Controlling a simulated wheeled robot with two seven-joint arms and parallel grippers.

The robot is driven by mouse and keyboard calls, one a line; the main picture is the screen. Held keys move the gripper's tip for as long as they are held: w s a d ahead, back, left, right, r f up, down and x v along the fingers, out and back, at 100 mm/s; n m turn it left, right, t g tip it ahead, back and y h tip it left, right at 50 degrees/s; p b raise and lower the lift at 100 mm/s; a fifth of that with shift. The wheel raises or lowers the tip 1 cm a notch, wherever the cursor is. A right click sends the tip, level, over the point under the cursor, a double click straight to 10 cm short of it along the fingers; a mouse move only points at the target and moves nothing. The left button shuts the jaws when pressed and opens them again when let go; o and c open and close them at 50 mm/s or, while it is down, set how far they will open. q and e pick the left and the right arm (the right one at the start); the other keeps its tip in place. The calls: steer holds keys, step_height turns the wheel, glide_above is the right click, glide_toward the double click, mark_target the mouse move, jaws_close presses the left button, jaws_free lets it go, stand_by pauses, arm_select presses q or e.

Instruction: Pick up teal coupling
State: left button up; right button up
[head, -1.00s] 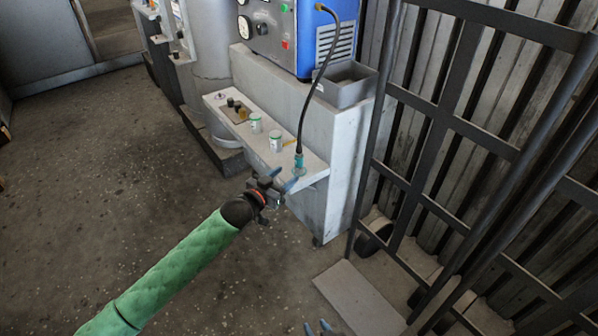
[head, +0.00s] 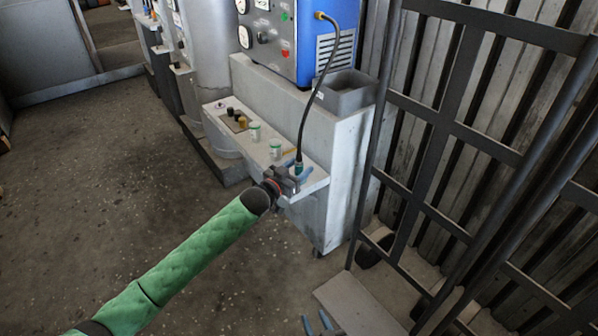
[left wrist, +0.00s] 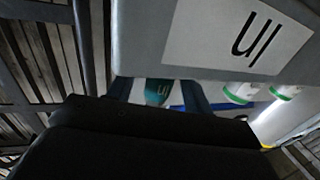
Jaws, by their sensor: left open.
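The teal coupling (head: 298,169) stands on the light grey ledge at its near right end, with a black cable running up from it. It also shows in the left wrist view (left wrist: 158,92), between the two blue fingers. My left gripper (head: 294,173) is open, with its blue fingertips on either side of the coupling. I cannot tell whether they touch it. My right gripper (head: 321,326) shows only as blue fingertips at the bottom edge, apart from each other, far below the ledge.
White-and-green containers (head: 254,131) and a small panel with knobs (head: 238,119) sit further along the ledge (head: 316,180). A blue machine (head: 300,35) and a grey bin (head: 346,92) stand above. A dark metal cart frame (head: 445,125) stands close on the right. Open floor lies left.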

mark_target(297, 159)
arm_select(q)
steer(key=shift+w+d, duration=0.1)
steer(key=shift+d, duration=0.05)
arm_select(e)
steer(key=shift+w+r, duration=0.1)
steer(key=shift+r, duration=0.1)
arm_select(q)
jaws_close()
